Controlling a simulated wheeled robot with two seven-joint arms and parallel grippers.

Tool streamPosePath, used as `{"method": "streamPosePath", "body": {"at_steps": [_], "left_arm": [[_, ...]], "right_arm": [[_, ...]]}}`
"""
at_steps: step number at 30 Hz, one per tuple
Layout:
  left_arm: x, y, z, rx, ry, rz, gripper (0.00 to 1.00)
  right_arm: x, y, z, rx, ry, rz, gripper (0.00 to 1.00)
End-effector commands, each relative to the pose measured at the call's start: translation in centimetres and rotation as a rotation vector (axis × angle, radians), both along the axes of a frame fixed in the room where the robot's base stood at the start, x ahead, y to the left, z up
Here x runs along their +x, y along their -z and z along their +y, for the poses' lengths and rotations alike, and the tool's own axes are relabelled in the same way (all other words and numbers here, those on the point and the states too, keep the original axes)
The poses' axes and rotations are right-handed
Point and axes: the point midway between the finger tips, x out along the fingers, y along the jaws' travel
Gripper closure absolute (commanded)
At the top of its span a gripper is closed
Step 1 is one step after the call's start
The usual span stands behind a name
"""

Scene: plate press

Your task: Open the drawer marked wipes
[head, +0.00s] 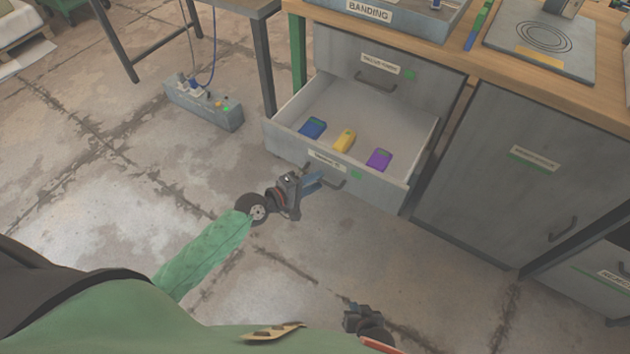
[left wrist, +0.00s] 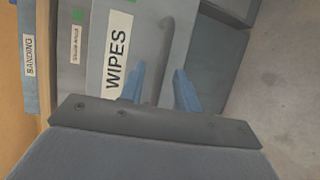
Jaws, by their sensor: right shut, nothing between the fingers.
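The drawer marked wipes (head: 312,162) stands pulled out from the bench in the head view, its inside showing. Its WIPES label (left wrist: 117,52) is readable in the left wrist view. Its curved bar handle (left wrist: 164,50) lies between the two blue fingers of my left gripper (left wrist: 160,88), with gaps beside it, so the gripper looks open around the handle. In the head view my left gripper (head: 316,181) is at the drawer front, hiding part of the handle. My right gripper (head: 362,318) is low in the head view, shut and empty, away from the drawer.
Blue (head: 312,128), yellow (head: 344,140) and purple (head: 379,159) items lie in the drawer. A closed drawer (head: 385,75) is above it and a cabinet door (head: 530,165) to the right. A power strip box (head: 203,105) sits on the floor left. Floor before the drawer is clear.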

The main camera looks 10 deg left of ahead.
Motion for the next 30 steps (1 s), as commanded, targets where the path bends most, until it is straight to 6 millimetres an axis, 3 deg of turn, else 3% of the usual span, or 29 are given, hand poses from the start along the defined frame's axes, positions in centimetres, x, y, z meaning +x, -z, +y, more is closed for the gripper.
{"method": "streamPosePath", "body": {"at_steps": [15,30], "left_arm": [[-4.7,-1.0,4.2,0.001,0.0,0.002,0.68],[-5.3,-1.3,4.7,0.001,0.0,0.001,0.68]], "right_arm": [[-0.4,0.8,0.0,0.0,0.0,0.003,1.0],[-0.2,0.8,0.0,0.001,0.001,0.0,1.0]]}}
